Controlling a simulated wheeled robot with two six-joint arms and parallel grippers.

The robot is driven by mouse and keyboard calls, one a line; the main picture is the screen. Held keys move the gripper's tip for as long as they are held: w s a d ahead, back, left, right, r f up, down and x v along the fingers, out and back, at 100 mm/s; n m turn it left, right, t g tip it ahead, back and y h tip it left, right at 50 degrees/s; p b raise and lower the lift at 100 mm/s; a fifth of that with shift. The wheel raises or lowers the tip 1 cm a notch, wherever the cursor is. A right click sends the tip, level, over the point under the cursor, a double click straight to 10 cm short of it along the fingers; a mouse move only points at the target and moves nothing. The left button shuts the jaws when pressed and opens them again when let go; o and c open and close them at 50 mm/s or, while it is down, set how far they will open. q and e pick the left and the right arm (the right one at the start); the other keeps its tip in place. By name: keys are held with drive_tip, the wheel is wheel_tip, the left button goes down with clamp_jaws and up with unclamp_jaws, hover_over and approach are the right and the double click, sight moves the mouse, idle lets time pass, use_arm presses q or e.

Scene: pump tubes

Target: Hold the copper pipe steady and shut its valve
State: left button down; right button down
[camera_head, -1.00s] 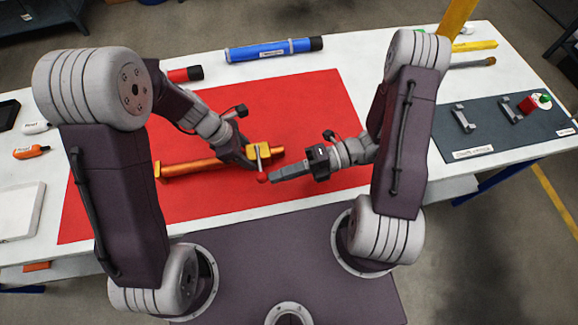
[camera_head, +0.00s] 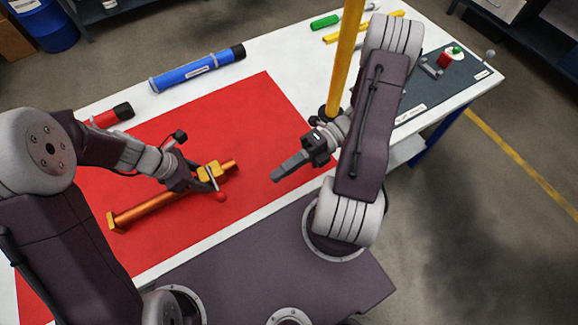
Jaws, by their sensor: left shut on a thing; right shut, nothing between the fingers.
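The copper pipe (camera_head: 150,211) lies on the red mat (camera_head: 225,115), slanting up to the right. Its brass valve body (camera_head: 210,171) is near the right end. The valve's thin lever ends in a red ball (camera_head: 221,197) and points crosswise to the pipe, toward the near edge. My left gripper (camera_head: 196,185) is shut on the copper pipe just left of the valve; its fingers partly hide the pipe there. My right gripper (camera_head: 277,176) is shut and empty, to the right of the red ball and apart from it.
A blue cylinder (camera_head: 195,70) and a red one with a black cap (camera_head: 110,117) lie behind the mat. A yellow post (camera_head: 345,55) rises behind my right wrist. A dark mat (camera_head: 440,90) with grey brackets and a red-green part is at right.

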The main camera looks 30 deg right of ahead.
use_arm(q)
drive_tip(key=c, duration=0.5)
unclamp_jaws()
use_arm(e)
drive_tip(key=shift+s+d+r, duration=0.1)
drive_tip(key=shift+d+r, duration=0.05)
drive_tip(key=shift+d, duration=0.4)
drive_tip(key=shift+s+d+r, duration=0.1)
drive_tip(key=shift+d, duration=0.45)
